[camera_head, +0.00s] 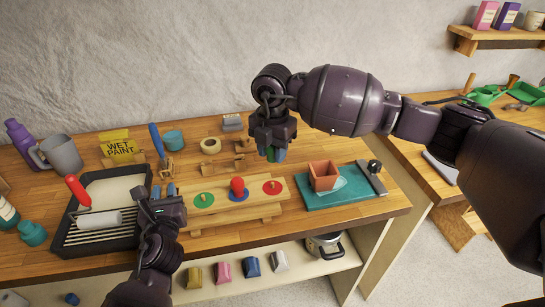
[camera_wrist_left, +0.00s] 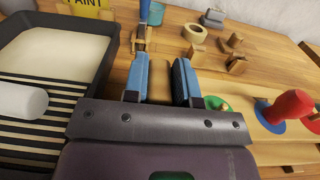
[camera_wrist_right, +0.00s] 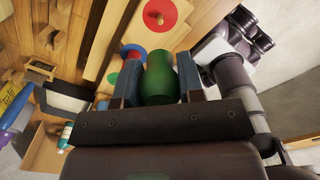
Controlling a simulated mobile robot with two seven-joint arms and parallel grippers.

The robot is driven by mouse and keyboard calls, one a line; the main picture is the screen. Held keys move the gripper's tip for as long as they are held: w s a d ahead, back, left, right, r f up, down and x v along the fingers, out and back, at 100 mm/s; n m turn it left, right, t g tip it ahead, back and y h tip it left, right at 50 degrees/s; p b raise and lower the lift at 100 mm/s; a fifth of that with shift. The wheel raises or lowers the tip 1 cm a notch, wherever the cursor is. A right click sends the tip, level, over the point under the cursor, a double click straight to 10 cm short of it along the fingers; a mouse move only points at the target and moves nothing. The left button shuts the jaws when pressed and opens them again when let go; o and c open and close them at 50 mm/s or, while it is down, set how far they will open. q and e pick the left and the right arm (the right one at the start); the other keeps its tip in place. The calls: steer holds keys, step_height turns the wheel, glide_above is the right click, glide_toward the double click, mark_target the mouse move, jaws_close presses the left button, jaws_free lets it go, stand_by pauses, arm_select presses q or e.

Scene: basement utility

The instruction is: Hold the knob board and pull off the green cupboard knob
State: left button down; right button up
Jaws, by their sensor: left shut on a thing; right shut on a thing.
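The knob board (camera_head: 240,205) is a pale wooden board on the workbench with green, blue and red discs. A red knob (camera_head: 237,185) stands on the blue disc; the red disc (camera_head: 272,187) has a bare wooden peg. My left gripper (camera_head: 168,190) is at the board's left end, shut on it; its two blue fingers show in the left wrist view (camera_wrist_left: 165,80). My right gripper (camera_head: 271,150) is shut on the green cupboard knob (camera_wrist_right: 160,78), held up in the air above and behind the board, apart from it. The green disc (camera_head: 203,199) has no knob on it.
A black paint tray (camera_head: 125,240) with a roller (camera_head: 98,222) lies left of the board. Tape and wooden pieces stand behind. Bare bench lies between board and mat.

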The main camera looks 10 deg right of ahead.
arm_select(q)
steer(key=c, duration=0.8)
jaws_free()
steer(key=shift+c, duration=0.2)
